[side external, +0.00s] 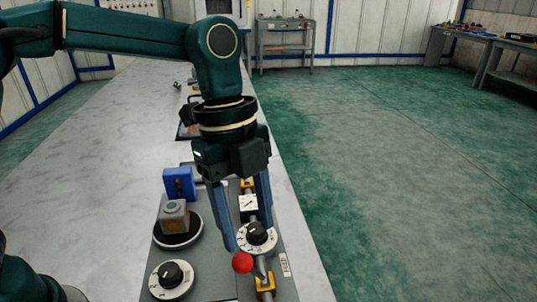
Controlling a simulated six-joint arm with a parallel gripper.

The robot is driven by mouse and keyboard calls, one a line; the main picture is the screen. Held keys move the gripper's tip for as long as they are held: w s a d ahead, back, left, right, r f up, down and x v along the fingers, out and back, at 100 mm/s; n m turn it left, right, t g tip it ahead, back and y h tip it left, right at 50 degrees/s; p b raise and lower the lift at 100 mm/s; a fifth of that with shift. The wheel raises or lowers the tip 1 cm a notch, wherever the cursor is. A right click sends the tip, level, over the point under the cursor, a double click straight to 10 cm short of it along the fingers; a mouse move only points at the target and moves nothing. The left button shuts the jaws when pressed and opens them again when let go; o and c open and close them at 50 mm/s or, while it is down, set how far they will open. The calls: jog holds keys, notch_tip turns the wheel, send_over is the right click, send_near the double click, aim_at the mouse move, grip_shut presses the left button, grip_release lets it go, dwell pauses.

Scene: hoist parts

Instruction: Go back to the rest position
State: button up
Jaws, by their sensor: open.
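My gripper (249,236) points down over the grey panel (205,283) on the bench. Its two blue-grey fingers are apart, with nothing seen held between them. A white dial with a black knob (257,234) shows between and just below the fingertips. I cannot tell whether the fingers touch it. A red ball (242,262) on a lever sits just in front of the dial, close to the left fingertip.
A second dial (171,276) is at the panel's front left. Behind it, a grey-brown block (174,217) stands on a round dark plate, beside a blue block (180,183). A small white gauge (248,205) is behind the first dial. The pale bench (110,200) is clear at left.

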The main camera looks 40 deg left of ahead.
jog(key=shift+r, duration=0.15)
jog(key=shift+w+a+r, duration=0.15)
jog(key=shift+r, duration=0.05)
jog(key=s+a+r+n+t, duration=0.3)
jog(key=a+r+n, duration=0.2)
jog(key=a+r, duration=0.15)
jog(key=s+a+f+n+t+y, duration=0.2)
jog(key=s+a+f+n, duration=0.4)
jog(key=n, duration=1)
jog(key=shift+s+a+t, duration=0.5)
jog(key=shift+a+t, duration=0.1)
jog(key=shift+a, duration=0.4)
